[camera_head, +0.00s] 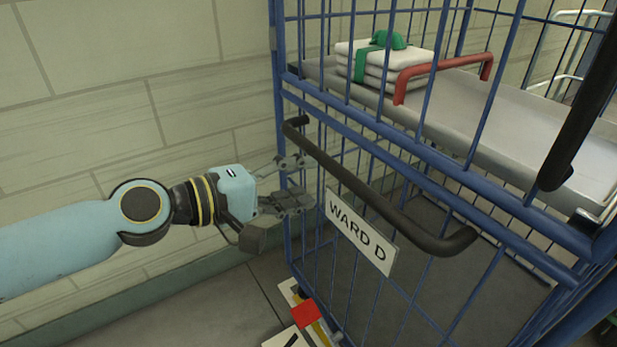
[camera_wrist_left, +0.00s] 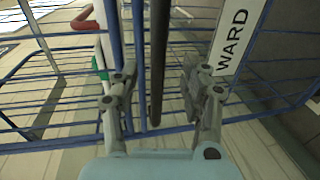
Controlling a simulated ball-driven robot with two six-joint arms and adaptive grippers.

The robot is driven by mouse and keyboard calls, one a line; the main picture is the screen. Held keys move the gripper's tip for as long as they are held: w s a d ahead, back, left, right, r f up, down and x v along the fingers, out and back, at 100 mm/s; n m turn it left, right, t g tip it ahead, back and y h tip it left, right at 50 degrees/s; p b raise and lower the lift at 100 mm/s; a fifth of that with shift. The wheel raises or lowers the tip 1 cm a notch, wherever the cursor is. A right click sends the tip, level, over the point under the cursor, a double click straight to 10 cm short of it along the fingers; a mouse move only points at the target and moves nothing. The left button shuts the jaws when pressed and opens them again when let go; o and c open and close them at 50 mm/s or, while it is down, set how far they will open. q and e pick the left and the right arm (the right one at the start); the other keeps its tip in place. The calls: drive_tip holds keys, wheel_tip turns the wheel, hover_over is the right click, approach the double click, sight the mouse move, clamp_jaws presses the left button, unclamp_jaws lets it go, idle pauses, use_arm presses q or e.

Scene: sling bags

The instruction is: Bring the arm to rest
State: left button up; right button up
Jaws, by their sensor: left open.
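My left arm reaches in from the left in the head view, and its left gripper (camera_head: 303,181) is open beside the blue wire cage trolley (camera_head: 284,110). The gripper is near the left end of the trolley's black push handle (camera_head: 390,207). In the left wrist view the open fingers of the left gripper (camera_wrist_left: 160,90) stand on either side of the dark handle bar (camera_wrist_left: 158,60), with gaps showing; I cannot tell the depth between them. My right gripper is not in view.
A "WARD D" sign (camera_head: 361,232) hangs on the cage front. Folded white linen (camera_head: 375,65) with a green strap lies on the grey shelf (camera_head: 480,110), near a red handle (camera_head: 440,70). A tiled wall (camera_head: 120,90) stands behind my arm. Coloured items (camera_head: 305,318) lie low at the cage's foot.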

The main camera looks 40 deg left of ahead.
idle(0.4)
use_arm(q)
drive_tip(key=s+a+f+m+g+y, duration=0.1)
drive_tip(key=s+a+f+g+y, duration=0.15)
drive_tip(key=f, duration=0.85)
drive_tip(key=s+a+f+m+g+y, duration=0.15)
drive_tip(key=s+f, duration=0.25)
drive_tip(key=f, duration=0.6)
drive_tip(key=s+a+f+m+g+y, duration=0.15)
drive_tip(key=s+f, duration=0.25)
drive_tip(key=f, duration=0.7)
drive_tip(key=s+f+m+g, duration=0.2)
drive_tip(key=s+f, duration=0.3)
drive_tip(key=s, duration=0.4)
drive_tip(key=s+d+f+m+g, duration=0.1)
drive_tip(key=s+f+m+g, duration=0.2)
drive_tip(key=s, duration=0.7)
drive_tip(key=s+d+f+m+g, duration=0.1)
drive_tip(key=s+f+m+g, duration=0.2)
drive_tip(key=s+f+m, duration=0.2)
drive_tip(key=s+f+y, duration=0.1)
drive_tip(key=s+f, duration=0.1)
drive_tip(key=s, duration=0.2)
drive_tip(key=shift+s+d+f, duration=0.25)
drive_tip(key=shift+f, duration=0.1)
drive_tip(key=shift+g, duration=0.25)
